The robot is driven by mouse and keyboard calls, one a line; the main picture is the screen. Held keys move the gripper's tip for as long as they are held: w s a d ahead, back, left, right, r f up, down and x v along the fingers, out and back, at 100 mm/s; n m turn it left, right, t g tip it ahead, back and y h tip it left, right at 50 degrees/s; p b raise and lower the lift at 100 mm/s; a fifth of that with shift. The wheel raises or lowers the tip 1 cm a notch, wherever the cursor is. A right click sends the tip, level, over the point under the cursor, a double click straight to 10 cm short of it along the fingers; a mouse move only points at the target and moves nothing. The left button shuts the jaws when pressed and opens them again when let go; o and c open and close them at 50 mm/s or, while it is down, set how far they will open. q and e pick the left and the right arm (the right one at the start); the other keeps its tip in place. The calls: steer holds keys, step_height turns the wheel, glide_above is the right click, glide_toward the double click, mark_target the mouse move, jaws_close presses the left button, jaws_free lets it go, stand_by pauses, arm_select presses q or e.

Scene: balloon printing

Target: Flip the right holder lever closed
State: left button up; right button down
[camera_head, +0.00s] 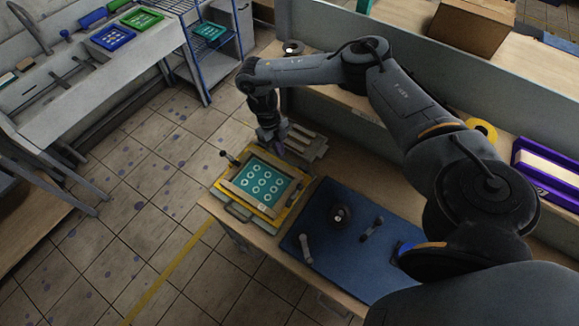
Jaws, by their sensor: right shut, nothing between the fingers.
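A yellow holder frame (223,187) sits on the workbench, with a teal printing plate (262,185) bearing several white rings inside it. A dark lever with a knob (229,158) sticks up at the frame's back left corner. My right gripper (279,150) points down at the frame's back right edge, shut and empty. The right lever cannot be made out clearly; the gripper covers that corner, and I cannot tell whether they touch. My left gripper is out of view.
A blue mat (340,265) with a few dark tools lies right of the holder. A grey slotted block (308,142) stands just behind the gripper. A raised shelf edge (330,110) runs behind. A purple tray (545,172) stands far right.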

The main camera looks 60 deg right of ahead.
mark_target(294, 195)
steer(key=x, duration=0.9)
steer(key=shift+s+f, duration=0.2)
steer(key=shift+f, duration=0.15)
steer(key=shift+s+a+f+p, duration=0.1)
steer(key=shift+s+a+p, duration=0.1)
steer(key=shift+s+p, duration=0.25)
steer(key=shift+s+a+p, duration=0.2)
steer(key=shift+s+p, duration=0.05)
steer(key=shift+s, duration=0.4)
steer(key=shift+s+a+f+p, duration=0.15)
steer(key=shift+s, duration=0.25)
steer(key=shift+s+a+f+p, duration=0.1)
steer(key=shift+s+f+p, duration=0.1)
steer(key=shift+s, duration=0.15)
